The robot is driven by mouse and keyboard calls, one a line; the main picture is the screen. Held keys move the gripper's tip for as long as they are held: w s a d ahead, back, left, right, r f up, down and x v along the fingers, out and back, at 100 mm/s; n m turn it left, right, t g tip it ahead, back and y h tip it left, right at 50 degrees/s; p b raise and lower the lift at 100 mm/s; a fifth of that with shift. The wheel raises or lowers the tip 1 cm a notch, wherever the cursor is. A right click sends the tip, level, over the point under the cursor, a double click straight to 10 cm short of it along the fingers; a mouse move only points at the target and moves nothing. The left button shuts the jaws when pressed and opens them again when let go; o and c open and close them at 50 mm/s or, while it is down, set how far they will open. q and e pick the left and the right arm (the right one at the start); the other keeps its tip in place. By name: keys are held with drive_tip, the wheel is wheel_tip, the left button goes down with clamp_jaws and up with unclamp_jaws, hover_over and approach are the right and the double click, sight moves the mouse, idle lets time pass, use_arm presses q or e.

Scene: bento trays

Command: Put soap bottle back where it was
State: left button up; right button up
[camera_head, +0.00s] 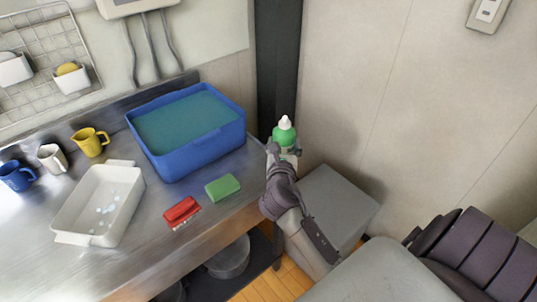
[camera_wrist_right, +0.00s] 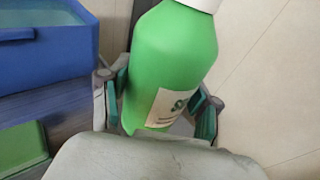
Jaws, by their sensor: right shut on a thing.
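The green soap bottle (camera_head: 284,133) with a white cap is upright in the head view, past the right end of the metal counter (camera_head: 225,215). My right gripper (camera_head: 287,151) is shut on its lower body. In the right wrist view the green bottle (camera_wrist_right: 175,55) fills the middle, slightly tilted in the picture, with a pale label low on its front. The fingers of my right gripper (camera_wrist_right: 158,108) press on both sides of it. The bottle's base is hidden behind the gripper, so I cannot tell what lies under it. My left gripper is not in view.
A blue basin (camera_head: 205,147) stands at the counter's back right. A green sponge (camera_head: 222,187), a red brush (camera_head: 181,211) and a white tray (camera_head: 70,211) lie in front. Several mugs stand at left. A grey box (camera_head: 335,200) stands below the bottle, by the wall.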

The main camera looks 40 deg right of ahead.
drive_tip(key=shift+w+a+f+b, duration=0.3)
drive_tip(key=shift+w+f, duration=1.2)
drive_tip(key=shift+f, duration=0.05)
drive_tip(key=shift+w+a+f+b, duration=0.25)
drive_tip(key=shift+w+f, duration=1.25)
drive_tip(key=shift+f, duration=0.1)
drive_tip(key=shift+w+a+f+b, duration=0.3)
drive_tip(key=shift+w+f, duration=1.2)
drive_tip(key=shift+f, duration=0.05)
drive_tip(key=o, duration=1.4)
drive_tip(key=shift+f, duration=0.15)
drive_tip(key=shift+o, duration=0.2)
drive_tip(key=shift+s+a+r, duration=0.1)
drive_tip(key=shift+r, duration=0.1)
drive_tip(key=v, duration=1.2)
drive_tip(key=shift+b, duration=0.3)
drive_tip(key=shift+f, duration=0.1)
